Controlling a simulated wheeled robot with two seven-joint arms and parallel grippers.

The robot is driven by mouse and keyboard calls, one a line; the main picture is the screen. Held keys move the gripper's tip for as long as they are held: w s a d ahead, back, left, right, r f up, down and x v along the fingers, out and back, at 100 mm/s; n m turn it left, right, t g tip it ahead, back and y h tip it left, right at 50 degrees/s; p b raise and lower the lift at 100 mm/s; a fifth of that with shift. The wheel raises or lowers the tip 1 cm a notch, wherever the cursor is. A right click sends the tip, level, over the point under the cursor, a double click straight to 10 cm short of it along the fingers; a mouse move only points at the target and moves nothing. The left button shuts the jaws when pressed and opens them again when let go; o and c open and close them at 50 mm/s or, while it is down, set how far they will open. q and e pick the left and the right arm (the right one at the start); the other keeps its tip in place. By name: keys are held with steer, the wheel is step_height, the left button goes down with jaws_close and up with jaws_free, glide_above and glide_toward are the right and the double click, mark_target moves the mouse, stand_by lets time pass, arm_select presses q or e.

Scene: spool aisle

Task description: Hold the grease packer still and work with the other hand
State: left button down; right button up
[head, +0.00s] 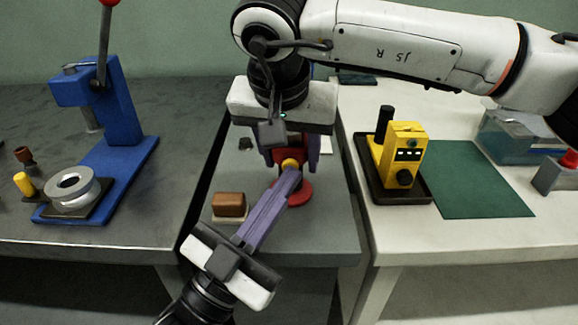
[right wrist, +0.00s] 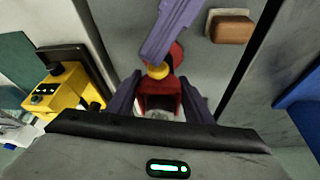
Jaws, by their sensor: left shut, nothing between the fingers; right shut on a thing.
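The grease packer shows as a red body (right wrist: 160,97) with a round red base (head: 303,194) and a yellow-orange knob (head: 291,164), on the grey middle table. My right gripper (right wrist: 157,105) comes down over it, its purple fingers shut on either side of the red body. My left gripper (head: 289,178) reaches up from the front, purple fingers shut and empty. Its tips are at the knob and partly cover it; I cannot tell whether they touch. In the right wrist view, the left fingers (right wrist: 167,35) cross above the knob and hide part of the base.
A brown block (head: 229,204) sits on a pale pad left of the packer. A blue lever press (head: 95,130) stands on the left table. On the right are a yellow device (head: 403,150) in a dark tray, a green mat (head: 470,180) and a clear bin (head: 510,135).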

arm_select(q)
steer(key=shift+w, duration=0.25)
stand_by(0.4)
steer(key=shift+w, duration=0.3)
steer(key=shift+s, duration=0.1)
steer(key=shift+s, duration=0.3)
stand_by(0.3)
steer(key=s, duration=0.6)
steer(key=shift+s, duration=0.1)
stand_by(2.5)
